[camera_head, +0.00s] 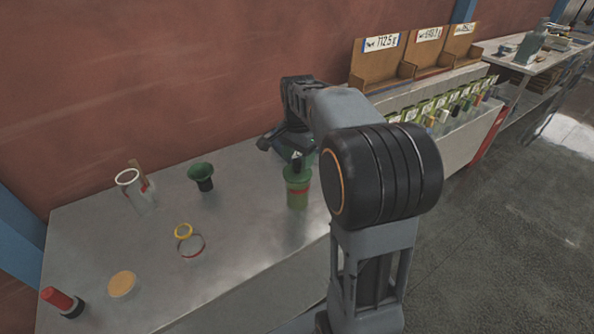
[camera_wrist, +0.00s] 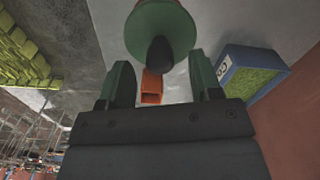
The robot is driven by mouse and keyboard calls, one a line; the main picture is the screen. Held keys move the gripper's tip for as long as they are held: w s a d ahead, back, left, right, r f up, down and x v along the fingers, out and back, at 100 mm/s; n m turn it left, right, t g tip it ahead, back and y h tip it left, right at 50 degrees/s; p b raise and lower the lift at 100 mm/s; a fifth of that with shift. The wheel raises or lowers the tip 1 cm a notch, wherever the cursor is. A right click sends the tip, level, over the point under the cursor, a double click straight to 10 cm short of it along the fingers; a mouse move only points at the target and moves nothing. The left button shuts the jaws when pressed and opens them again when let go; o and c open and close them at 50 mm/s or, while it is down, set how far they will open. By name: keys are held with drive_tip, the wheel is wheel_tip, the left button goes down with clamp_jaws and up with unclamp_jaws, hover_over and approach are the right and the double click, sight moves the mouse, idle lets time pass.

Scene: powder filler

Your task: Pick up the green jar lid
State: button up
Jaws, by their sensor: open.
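The green jar (camera_head: 298,198) stands upright on the metal table in the head view, with a red band near its middle. Its green lid (camera_head: 297,173) appears to sit on top, partly hidden by my gripper (camera_head: 296,160). In the wrist view, the lid (camera_wrist: 152,22) shows as a green disc with a dark knob, at the top of the picture. My gripper (camera_wrist: 160,62) is open, with its two green fingers apart and the knob near the gap between their tips. Nothing is held. I cannot tell whether the fingers touch the lid.
Wooden bins (camera_head: 375,65) stand behind right. The wrist view shows an orange object (camera_wrist: 151,86) and a blue-sided box (camera_wrist: 250,72).

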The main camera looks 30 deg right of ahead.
drive_tip(key=shift+f, duration=1.4)
drive_tip(key=c, duration=1)
drive_tip(key=shift+r, duration=0.1)
